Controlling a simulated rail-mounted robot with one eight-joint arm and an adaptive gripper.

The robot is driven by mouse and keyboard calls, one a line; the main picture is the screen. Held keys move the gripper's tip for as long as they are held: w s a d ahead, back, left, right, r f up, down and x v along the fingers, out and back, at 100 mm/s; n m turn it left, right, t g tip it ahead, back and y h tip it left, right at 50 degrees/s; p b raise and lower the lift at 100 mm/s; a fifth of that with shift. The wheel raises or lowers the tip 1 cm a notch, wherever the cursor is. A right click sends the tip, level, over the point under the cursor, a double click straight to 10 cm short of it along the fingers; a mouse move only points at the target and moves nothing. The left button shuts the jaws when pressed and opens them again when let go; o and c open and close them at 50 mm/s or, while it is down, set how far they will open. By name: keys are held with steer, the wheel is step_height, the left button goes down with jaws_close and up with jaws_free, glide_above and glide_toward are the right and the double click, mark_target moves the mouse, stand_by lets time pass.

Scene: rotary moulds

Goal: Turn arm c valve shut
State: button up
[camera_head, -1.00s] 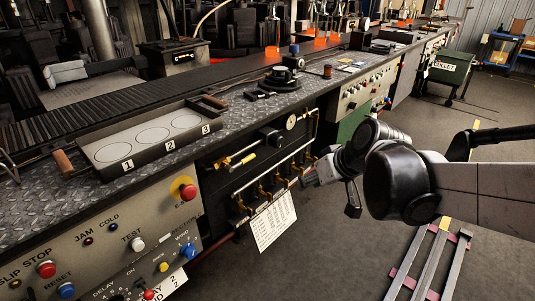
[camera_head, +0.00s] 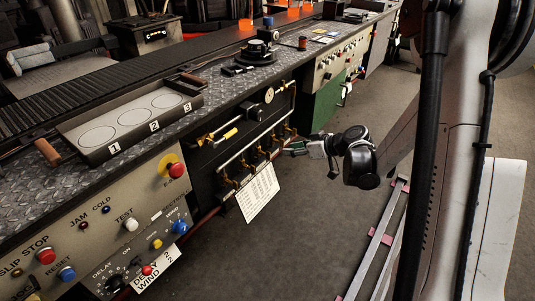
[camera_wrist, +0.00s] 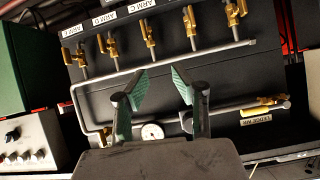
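Several small brass valves sit in a row on a dark panel under the bench. In the wrist view the "ARM C" label is at the top edge, and the brass valve nearest it, which I take as the arm C valve (camera_wrist: 149,38), is the middle one. Its handle angle is hard to read. In the head view the valve row (camera_head: 262,156) is small and dark, without readable labels. My gripper (camera_wrist: 160,78) is open and empty, its green-padded fingers pointing toward the row, apart from the valves. It also shows in the head view (camera_head: 302,147), just right of the row.
A grey pipe (camera_wrist: 165,66) runs across the panel below the valves. A gauge (camera_wrist: 152,131) and a yellow-handled valve (camera_wrist: 258,110) lie beyond it. A white sheet (camera_head: 259,194) hangs below the row in the head view. The floor in front is clear.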

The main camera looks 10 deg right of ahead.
steer(key=n+t, duration=0.1)
glide_toward(269, 155)
steer(key=d+v, duration=0.1)
steer(key=v, duration=0.2)
steer(key=f+y, duration=0.1)
steer(key=b+x, duration=0.3)
steer(key=x, duration=1)
steer(key=shift+w+a+f, duration=0.15)
steer(key=shift+w, duration=0.25)
jaws_close()
